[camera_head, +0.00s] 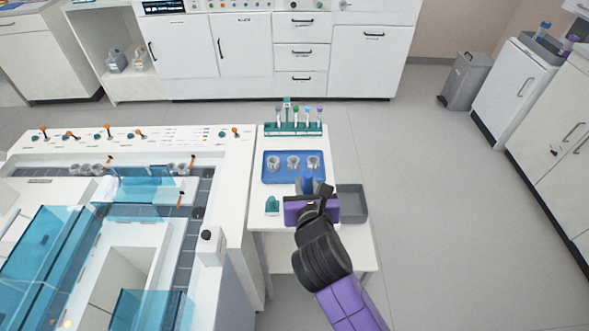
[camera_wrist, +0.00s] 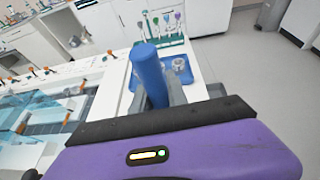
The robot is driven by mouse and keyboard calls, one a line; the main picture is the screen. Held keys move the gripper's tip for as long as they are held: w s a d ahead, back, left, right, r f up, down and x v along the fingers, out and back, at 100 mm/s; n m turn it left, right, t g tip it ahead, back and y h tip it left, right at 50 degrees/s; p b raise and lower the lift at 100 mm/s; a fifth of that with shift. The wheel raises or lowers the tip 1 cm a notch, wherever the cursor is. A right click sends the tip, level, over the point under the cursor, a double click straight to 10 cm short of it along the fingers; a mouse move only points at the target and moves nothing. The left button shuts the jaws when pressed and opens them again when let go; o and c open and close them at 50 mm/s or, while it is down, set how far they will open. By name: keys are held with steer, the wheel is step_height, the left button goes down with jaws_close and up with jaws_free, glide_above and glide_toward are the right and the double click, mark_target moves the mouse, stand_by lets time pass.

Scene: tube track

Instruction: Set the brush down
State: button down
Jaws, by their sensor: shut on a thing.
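The brush shows as a thick blue cylinder, its handle (camera_wrist: 148,72), upright between the fingers of my gripper (camera_wrist: 155,94) in the wrist view. In the head view the blue brush (camera_head: 307,180) stands at the tip of my gripper (camera_head: 308,186), over the small white side table (camera_head: 258,230). My gripper is shut on it. The lower end of the brush is hidden by the gripper, so I cannot tell whether it touches the table. The gripper is just in front of the blue tray (camera_head: 270,178).
The blue tray holds three clear cups. A tube rack (camera_head: 293,129) stands behind it. A small teal object (camera_head: 272,205) sits left of my gripper, and a grey bin (camera_head: 352,203) right of it. The track machine (camera_head: 228,185) borders the table on the left.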

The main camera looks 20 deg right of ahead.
steer(key=w+d+r+m+h, duration=0.1)
steer(key=w+d+r, duration=0.1)
steer(key=r, duration=0.4)
steer(key=w+d+r+m+h, duration=0.1)
steer(key=w+d+r+h, duration=0.15)
steer(key=r, duration=0.25)
steer(key=shift+g+y, duration=0.45)
steer(key=shift+g, duration=0.15)
steer(key=f+b, duration=0.1)
steer(key=f, duration=0.8)
steer(key=f+b, duration=0.1)
steer(key=f, duration=0.9)
steer(key=shift+w+a+f, duration=0.15)
steer(key=shift+w+f, duration=0.05)
steer(key=shift+f, duration=0.05)
steer(key=c, duration=1.3)
jaws_free()
steer(key=v, duration=1.2)
steer(key=shift+s+f, duration=0.1)
